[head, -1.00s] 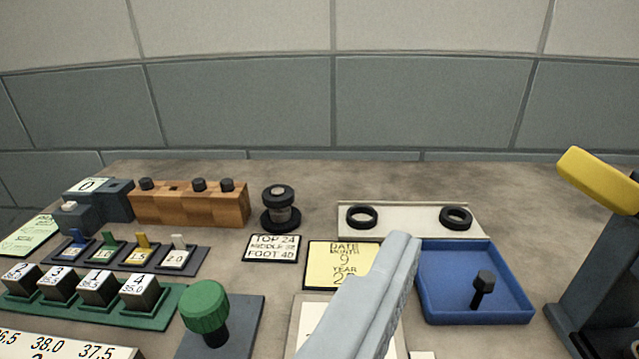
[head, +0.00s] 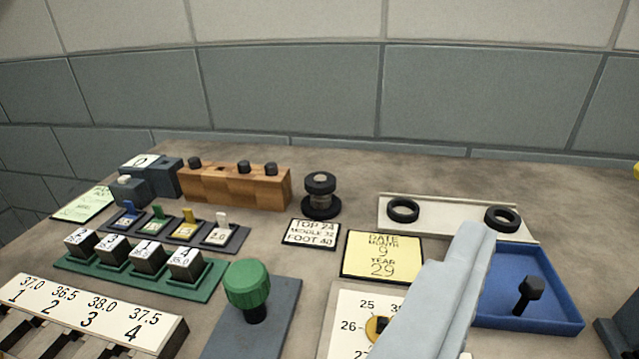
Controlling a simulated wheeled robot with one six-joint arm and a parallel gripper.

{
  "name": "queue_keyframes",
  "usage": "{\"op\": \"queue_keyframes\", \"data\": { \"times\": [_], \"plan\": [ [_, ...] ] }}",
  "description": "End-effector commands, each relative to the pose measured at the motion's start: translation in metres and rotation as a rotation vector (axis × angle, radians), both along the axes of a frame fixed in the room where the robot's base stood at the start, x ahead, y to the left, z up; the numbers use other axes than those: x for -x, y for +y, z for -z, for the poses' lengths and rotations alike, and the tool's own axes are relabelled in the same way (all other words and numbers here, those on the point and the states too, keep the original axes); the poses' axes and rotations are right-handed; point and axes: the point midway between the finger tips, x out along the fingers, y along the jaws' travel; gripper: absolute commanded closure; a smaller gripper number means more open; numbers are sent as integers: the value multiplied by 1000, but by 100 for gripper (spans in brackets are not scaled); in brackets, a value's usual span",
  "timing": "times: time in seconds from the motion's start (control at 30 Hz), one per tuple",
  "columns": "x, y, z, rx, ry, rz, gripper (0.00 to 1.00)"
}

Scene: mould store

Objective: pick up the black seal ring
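Two black seal rings lie flat on a long white tray (head: 455,221) at the back right: a left ring (head: 388,210) and a right ring (head: 488,219). They look alike, and I cannot tell which one the task means. My gripper (head: 478,240) shows as a pale grey, ridged shape rising from the bottom edge.
A blue tray (head: 570,322) holding a black knob (head: 530,291) sits right of my gripper. A black spool (head: 320,183), a wooden block (head: 230,188) and a yellow date card (head: 382,257) stand left. A green knob (head: 247,284) rises at front.

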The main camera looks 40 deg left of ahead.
Motion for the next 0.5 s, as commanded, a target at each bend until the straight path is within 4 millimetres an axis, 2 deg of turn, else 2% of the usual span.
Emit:
{"op": "queue_keyframes", "data": {
  "times": [0.3,0.4,0.5],
  "plan": [
    [0,0,0,0,0,0,8],
    [-1,0,-1,0,4,-1,25],
    [-9,4,-3,-1,31,-11,25]
  ]
}}
